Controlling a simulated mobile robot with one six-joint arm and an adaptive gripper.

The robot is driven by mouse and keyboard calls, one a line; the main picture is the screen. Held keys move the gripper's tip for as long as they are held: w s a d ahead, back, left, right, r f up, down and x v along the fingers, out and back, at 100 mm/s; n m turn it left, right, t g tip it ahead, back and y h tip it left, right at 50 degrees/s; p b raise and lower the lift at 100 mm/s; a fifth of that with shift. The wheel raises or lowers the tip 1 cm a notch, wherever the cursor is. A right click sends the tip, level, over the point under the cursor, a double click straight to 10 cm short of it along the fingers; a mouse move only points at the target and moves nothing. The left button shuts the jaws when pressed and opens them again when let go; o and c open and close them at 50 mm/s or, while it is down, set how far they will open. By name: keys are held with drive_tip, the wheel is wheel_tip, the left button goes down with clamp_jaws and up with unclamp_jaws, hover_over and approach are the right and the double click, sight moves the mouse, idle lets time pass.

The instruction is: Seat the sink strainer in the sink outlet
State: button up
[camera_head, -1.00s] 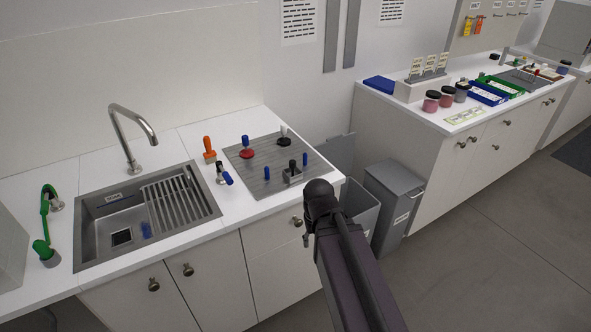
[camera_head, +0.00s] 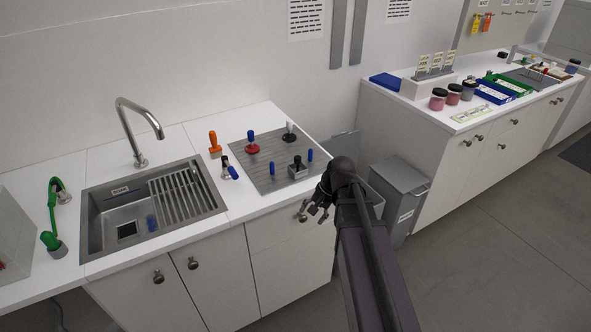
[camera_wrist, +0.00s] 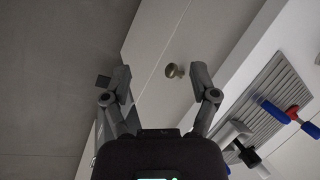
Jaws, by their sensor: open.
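The sink (camera_head: 92,225) is set in the white counter, with a square dark outlet (camera_head: 127,230) in its floor. A blue piece (camera_head: 151,222) is in the basin just right of the outlet. I take the square grey block with a black knob (camera_head: 298,169) on the ribbed grey mat (camera_head: 262,178) for the sink strainer, but its identity is not certain. My gripper (camera_head: 319,210) is open and empty, in front of the counter's right end, below the mat and apart from the block. In the wrist view, the open fingers (camera_wrist: 160,76) face a cabinet front.
A curved faucet (camera_head: 140,130) rises behind the sink. Grey bins (camera_head: 400,185) stand right of the counter.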

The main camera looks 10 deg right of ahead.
drive_tip(key=w+d+r+m+t+y, duration=0.2)
drive_tip(key=w+d+r+m+y, duration=0.2)
drive_tip(key=w+m, duration=0.45)
drive_tip(key=m+t+y, duration=0.3)
drive_tip(key=m+y, duration=0.1)
drive_tip(key=m, duration=0.4)
approach(300, 160)
drive_tip(key=v, duration=0.3)
drive_tip(key=shift+s+a+r+n, duration=0.1)
drive_tip(key=shift+s+a+n, duration=0.05)
drive_tip(key=shift+n, duration=0.1)
drive_tip(key=shift+a, duration=0.1)
drive_tip(key=b+x, duration=0.3)
drive_tip(key=x, duration=0.4)
drive_tip(key=shift+f, duration=0.25)
drive_tip(key=shift+w+a+f+b, duration=0.15)
drive_tip(key=shift+w+a+b, duration=0.15)
drive_tip(key=shift+w+a, duration=0.2)
